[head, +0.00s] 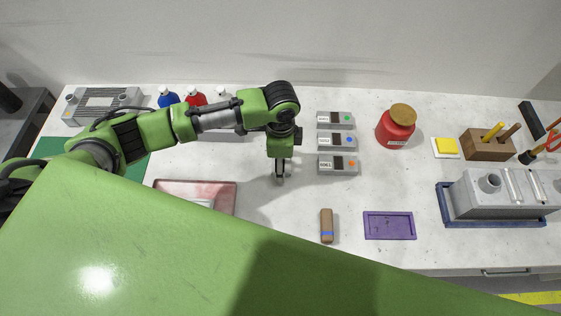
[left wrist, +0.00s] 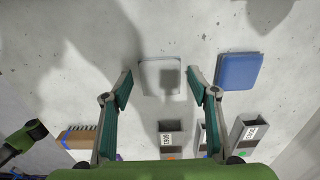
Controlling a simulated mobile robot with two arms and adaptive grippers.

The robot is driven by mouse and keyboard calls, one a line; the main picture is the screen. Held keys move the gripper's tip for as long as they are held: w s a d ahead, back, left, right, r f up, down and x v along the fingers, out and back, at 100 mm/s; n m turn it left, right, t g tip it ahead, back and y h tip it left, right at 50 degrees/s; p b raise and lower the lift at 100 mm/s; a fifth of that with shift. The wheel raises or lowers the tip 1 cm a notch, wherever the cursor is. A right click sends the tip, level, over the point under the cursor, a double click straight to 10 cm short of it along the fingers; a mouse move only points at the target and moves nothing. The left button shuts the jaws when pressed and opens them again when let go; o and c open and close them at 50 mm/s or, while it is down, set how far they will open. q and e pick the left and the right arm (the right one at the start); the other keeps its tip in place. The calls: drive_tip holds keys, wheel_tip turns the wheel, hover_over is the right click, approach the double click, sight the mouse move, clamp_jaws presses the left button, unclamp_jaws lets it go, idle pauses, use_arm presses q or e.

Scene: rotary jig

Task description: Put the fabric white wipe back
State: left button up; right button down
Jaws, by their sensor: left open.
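My left gripper (head: 281,177) points down over the middle of the table, with its two fingers apart and nothing seen between them. In the left wrist view the open fingers (left wrist: 160,85) stand on either side of a thin pale square with a lighter border (left wrist: 146,78), flat on the table. A shadow crosses it, and I cannot tell whether it is the white wipe or only a marked outline. A blue square pad (left wrist: 239,71) lies beside it, to the right in that view. A pinkish tray (head: 172,184) holds something pale, partly hidden by my green body. My right gripper is not in view.
Several small grey boxes (head: 337,164) stand just right of the gripper. A brown brush (head: 327,222) and a purple tray (head: 389,226) lie nearer the front. A red jar (head: 396,128) stands at the back right. Bottles (head: 168,97) stand behind my arm.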

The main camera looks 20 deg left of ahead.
use_arm(q)
wheel_tip(320, 180, up, 12)
drive_tip(key=b, duration=0.2)
drive_tip(key=shift+f, duration=0.15)
idle(0.5)
